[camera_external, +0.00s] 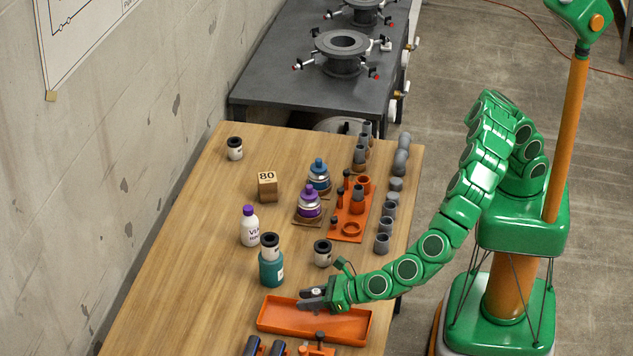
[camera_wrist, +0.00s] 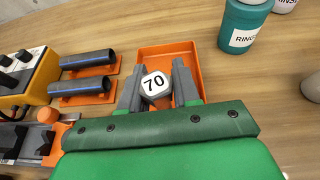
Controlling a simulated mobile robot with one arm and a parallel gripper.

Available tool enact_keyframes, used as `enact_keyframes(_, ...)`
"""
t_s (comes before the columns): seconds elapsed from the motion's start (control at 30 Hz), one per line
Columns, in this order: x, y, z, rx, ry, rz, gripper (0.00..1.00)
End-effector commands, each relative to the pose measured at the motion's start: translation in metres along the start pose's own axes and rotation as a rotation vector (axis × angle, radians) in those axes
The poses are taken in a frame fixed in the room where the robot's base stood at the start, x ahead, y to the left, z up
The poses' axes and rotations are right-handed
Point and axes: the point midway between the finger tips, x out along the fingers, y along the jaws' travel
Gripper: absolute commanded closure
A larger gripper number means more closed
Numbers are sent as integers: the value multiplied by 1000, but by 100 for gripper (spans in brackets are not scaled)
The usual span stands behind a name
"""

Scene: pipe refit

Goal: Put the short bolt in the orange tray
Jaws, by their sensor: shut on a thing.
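The orange tray (camera_external: 345,326) lies on the wooden table, and its far part also shows in the wrist view (camera_wrist: 165,55). In the wrist view my gripper (camera_wrist: 156,85) is shut on a grey hex-headed bolt (camera_wrist: 154,82) with a white top marked 70. The bolt's shank is hidden under its head, so I cannot see its length. I cannot tell if the bolt touches the tray floor.
A small black-topped jar (camera_external: 322,254) is near my wrist. Dark pipes on orange holders (camera_wrist: 88,58) and a yellow instrument (camera_wrist: 24,75) lie beside the tray.

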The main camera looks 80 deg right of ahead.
Motion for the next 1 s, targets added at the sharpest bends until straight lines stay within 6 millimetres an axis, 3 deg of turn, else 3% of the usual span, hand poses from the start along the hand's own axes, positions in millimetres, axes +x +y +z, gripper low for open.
enact_keyframes(0.17,5,3,-3,2,1,0,100)
enact_keyframes(0.4,14,2,-29,0,2,-2,100)
enact_keyframes(0.83,17,2,-33,1,-1,-1,100)
enact_keyframes(0.87,17,2,-33,1,-1,-1,68)
enact_keyframes(1.0,17,2,-33,1,-1,-1,46)
